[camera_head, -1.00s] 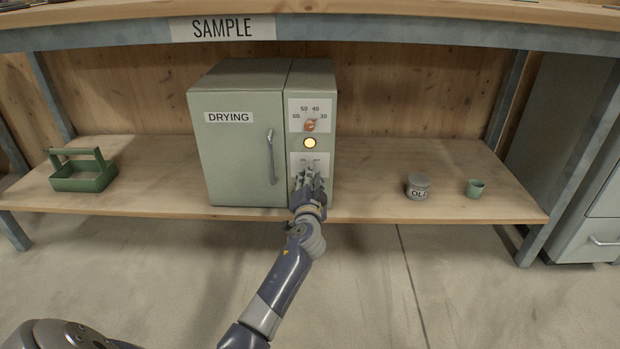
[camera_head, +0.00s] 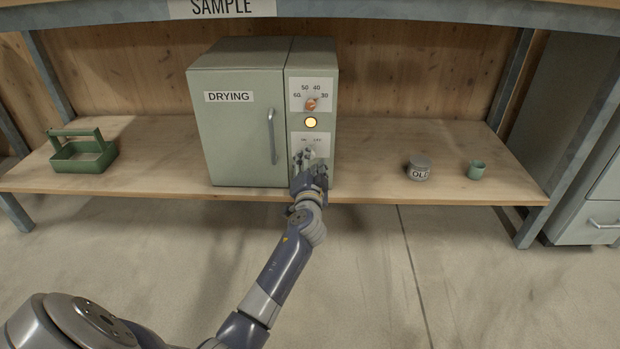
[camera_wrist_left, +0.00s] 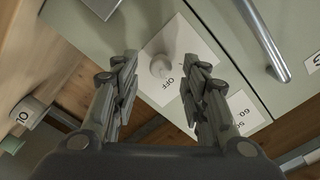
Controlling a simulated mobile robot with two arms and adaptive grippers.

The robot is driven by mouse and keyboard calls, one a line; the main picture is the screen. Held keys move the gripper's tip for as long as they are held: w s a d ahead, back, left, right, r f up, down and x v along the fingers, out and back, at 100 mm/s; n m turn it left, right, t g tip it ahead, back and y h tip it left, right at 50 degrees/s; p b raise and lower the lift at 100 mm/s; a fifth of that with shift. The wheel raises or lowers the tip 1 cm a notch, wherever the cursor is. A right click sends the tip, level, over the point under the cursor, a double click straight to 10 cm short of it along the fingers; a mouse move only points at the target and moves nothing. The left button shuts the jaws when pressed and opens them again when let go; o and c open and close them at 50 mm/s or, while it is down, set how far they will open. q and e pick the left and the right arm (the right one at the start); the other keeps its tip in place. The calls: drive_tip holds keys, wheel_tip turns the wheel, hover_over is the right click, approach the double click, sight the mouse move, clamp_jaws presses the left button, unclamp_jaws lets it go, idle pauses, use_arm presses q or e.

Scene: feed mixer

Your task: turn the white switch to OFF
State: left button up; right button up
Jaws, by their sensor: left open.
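The white switch (camera_wrist_left: 160,66) is a round knob on a white label plate in the left wrist view, with OFF printed beside it. In the head view this lower plate (camera_head: 310,139) is on the right-hand panel of the green DRYING oven (camera_head: 232,130). My left gripper (camera_head: 311,160) is in front of that plate and partly hides the switch. In the left wrist view the fingers of my left gripper (camera_wrist_left: 161,82) are spread, one on each side of the knob, with gaps. I cannot tell the knob's exact setting. My right gripper is not in view.
A yellow lamp (camera_head: 311,123) is lit above the switch, below an orange temperature knob (camera_head: 311,104). The door handle (camera_head: 271,136) is close on the left. A jar (camera_head: 419,167), a cup (camera_head: 476,169) and a green carrier (camera_head: 84,152) stand apart on the shelf (camera_head: 385,150).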

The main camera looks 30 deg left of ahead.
use_arm(q)
drive_tip(key=v, duration=1)
drive_tip(key=shift+f, duration=0.1)
